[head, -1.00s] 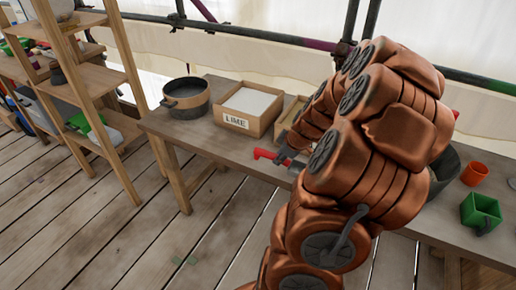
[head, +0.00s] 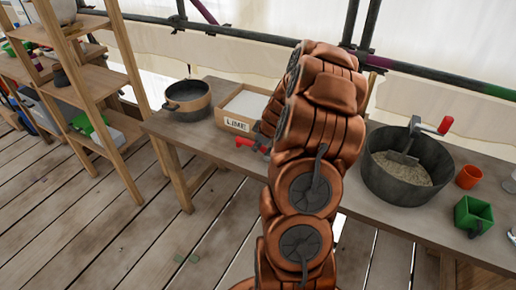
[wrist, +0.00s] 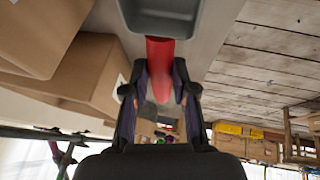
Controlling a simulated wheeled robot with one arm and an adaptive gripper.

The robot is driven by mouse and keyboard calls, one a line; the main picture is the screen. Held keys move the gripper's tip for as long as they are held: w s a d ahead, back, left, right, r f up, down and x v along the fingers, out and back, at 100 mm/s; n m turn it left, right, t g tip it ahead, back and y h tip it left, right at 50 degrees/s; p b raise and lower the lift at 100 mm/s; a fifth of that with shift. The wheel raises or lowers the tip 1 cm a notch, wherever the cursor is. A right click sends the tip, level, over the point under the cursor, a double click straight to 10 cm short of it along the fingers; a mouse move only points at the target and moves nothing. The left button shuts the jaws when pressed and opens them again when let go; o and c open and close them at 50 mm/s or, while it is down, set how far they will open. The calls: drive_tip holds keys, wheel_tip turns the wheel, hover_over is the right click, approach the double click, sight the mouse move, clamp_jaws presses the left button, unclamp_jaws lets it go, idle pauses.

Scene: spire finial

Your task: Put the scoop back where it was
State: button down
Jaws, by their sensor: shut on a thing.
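The scoop in my gripper (wrist: 160,85) shows in the wrist view as a red handle (wrist: 164,55) between the fingers, leading to a grey scoop body (wrist: 166,18) cut off by the top edge. In the head view a red piece (head: 245,143) pokes out left of my arm, in front of the LIME box. My arm hides the gripper and the rest of the scoop there. Another grey tool with a red handle (head: 444,126) stands tilted in the sandy fill of a dark tub (head: 400,190) on the bench at right.
The LIME box (head: 236,124) and a dark pot (head: 187,104) stand on the bench (head: 215,145) at left. An orange cup (head: 468,176) and a green container (head: 473,214) stand right of the tub. A wooden shelf (head: 85,90) is at far left. My arm hides the bench's middle.

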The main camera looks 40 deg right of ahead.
drive_tip(key=shift+f+p, duration=0.35)
drive_tip(key=shift+f, duration=1)
drive_tip(key=shift+f, duration=0.1)
drive_tip(key=c, duration=0.9)
unclamp_jaws()
drive_tip(key=shift+c, duration=0.2)
drive_tip(key=shift+r, duration=0.2)
drive_tip(key=shift+d+b+v, duration=0.4)
drive_tip(key=shift+b+v, duration=0.9)
drive_tip(key=shift+v, duration=4.6)
drive_tip(key=s+a+r+g+y, duration=0.1)
drive_tip(key=a+r, duration=0.1)
drive_tip(key=a, duration=1)
drive_tip(key=s+a+r+g+y, duration=0.1)
drive_tip(key=s+a+r+g, duration=0.15)
drive_tip(key=a, duration=0.95)
drive_tip(key=s+a+r+m+g, duration=0.1)
drive_tip(key=s+a+m+g, duration=0.1)
drive_tip(key=s+a, duration=0.4)
drive_tip(key=s+a+r+m+g+h, duration=0.1)
drive_tip(key=s+a, duration=0.6)
drive_tip(key=s, duration=0.8)
drive_tip(key=shift+r+m+g, duration=0.35)
drive_tip(key=shift+m+g, duration=0.05)
drive_tip(key=shift+g, duration=0.05)
